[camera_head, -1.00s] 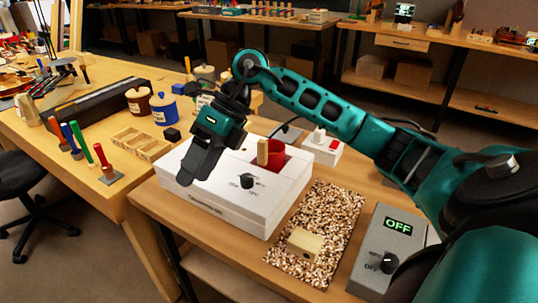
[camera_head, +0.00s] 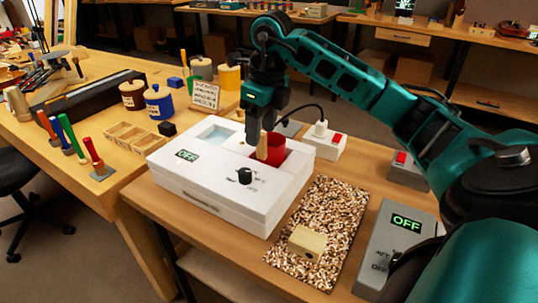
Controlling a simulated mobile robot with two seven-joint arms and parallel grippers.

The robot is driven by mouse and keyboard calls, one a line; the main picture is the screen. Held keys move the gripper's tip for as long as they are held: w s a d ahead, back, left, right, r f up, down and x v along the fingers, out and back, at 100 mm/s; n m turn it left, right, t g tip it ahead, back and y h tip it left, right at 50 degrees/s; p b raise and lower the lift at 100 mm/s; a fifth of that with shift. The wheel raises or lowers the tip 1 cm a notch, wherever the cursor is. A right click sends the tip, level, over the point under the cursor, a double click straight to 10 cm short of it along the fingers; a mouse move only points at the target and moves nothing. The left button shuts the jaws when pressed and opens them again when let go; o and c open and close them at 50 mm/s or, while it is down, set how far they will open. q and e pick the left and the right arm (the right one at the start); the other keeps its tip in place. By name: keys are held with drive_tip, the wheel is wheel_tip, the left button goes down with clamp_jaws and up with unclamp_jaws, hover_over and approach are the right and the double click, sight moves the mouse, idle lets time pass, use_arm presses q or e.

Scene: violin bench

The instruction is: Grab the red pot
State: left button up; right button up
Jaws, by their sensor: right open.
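The red pot (camera_head: 276,150) sits in a well at the back right of the white box-shaped heater unit (camera_head: 200,195). A pale wooden piece (camera_head: 263,147) stands upright at the pot's left side. My right gripper (camera_head: 261,136) points down just above and at the left edge of the pot, near the wooden piece. It is open. I cannot tell whether its fingers touch the pot or the wooden piece; the gap between them is hard to see. My left gripper is not in view.
The heater has a black knob (camera_head: 244,176) and a display reading OFF. A power strip (camera_head: 324,140) stands behind it. A speckled mat (camera_head: 338,205) with a pale block (camera_head: 306,243) and a grey control box (camera_head: 398,235) lie to the right. Jars stand on the left bench.

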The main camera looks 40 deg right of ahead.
sight(263, 143)
drive_tip(key=f, duration=0.4)
drive_tip(key=shift+w+d+f+b, duration=0.15)
drive_tip(key=shift+d+f+b, duration=0.15)
drive_tip(key=shift+f, duration=0.1)
clamp_jaws()
